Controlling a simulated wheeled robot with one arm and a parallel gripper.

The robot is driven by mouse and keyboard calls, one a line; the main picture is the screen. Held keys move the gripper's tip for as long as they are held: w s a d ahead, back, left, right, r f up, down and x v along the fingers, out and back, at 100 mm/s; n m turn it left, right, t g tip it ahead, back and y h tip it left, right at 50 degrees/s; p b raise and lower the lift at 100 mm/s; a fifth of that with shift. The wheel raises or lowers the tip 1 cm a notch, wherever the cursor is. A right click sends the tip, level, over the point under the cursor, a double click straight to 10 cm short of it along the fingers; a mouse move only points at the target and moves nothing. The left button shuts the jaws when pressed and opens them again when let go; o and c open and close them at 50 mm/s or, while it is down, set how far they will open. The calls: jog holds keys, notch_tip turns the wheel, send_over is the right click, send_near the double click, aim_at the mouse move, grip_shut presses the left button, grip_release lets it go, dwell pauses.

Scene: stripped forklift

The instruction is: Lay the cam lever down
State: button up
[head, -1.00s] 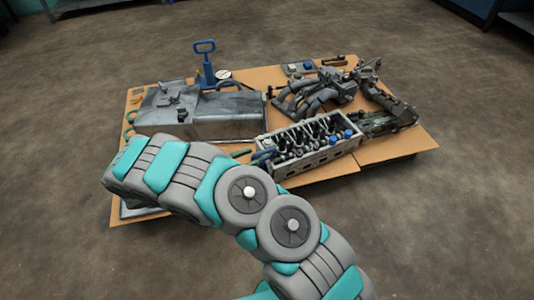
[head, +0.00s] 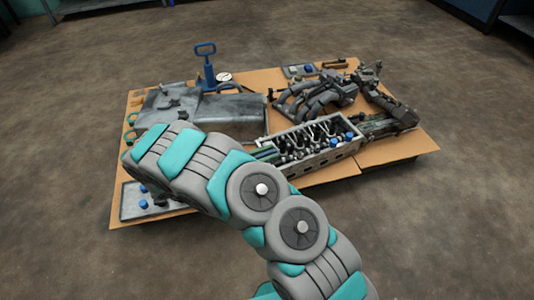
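I cannot pick out a cam lever with certainty. Small dark parts (head: 172,103) stand on the grey metal box (head: 235,106) at the table's left, too small to name. An engine block (head: 318,140) with several rods and blue caps sits at the table's middle front, partly behind my arm. My gripper is not in view; my arm's far links hide it and the area just beyond, between the box and the block.
The board-topped table (head: 400,153) is crowded. A blue upright tool with a loop handle (head: 207,65) stands behind the box. Pipes and dark machinery (head: 320,97) fill the back right. A grey tray (head: 130,203) with small blue-capped parts lies front left.

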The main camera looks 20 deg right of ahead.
grip_shut()
dwell(1.1)
